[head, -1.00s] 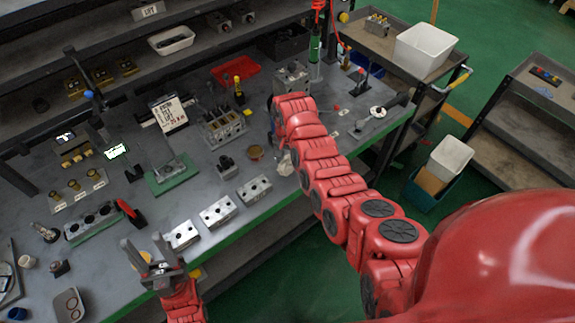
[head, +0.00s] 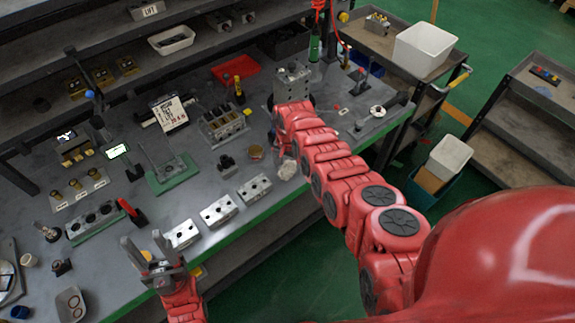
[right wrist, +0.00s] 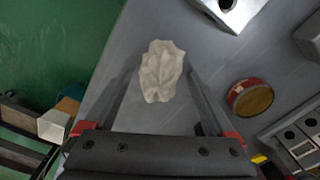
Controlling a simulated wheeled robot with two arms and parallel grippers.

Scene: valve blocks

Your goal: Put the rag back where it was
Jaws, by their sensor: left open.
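The rag (head: 287,170) is a crumpled off-white cloth lying on the grey bench near its front edge, right of the rightmost metal valve block (head: 254,188). In the right wrist view the rag (right wrist: 160,72) lies on the bench top. My right gripper (right wrist: 165,84) is open, its two fingers apart on either side of the rag in that view; I cannot tell its height above the rag. In the head view the right arm hides most of that gripper. My left gripper (head: 141,239) is open and empty at the front left of the bench.
A round tin (right wrist: 250,97) stands beside the rag. Several metal blocks line the bench front. A green plate with a fixture (head: 172,174) and a red tray (head: 236,68) stand farther back. The green front edge of the bench is close to the rag.

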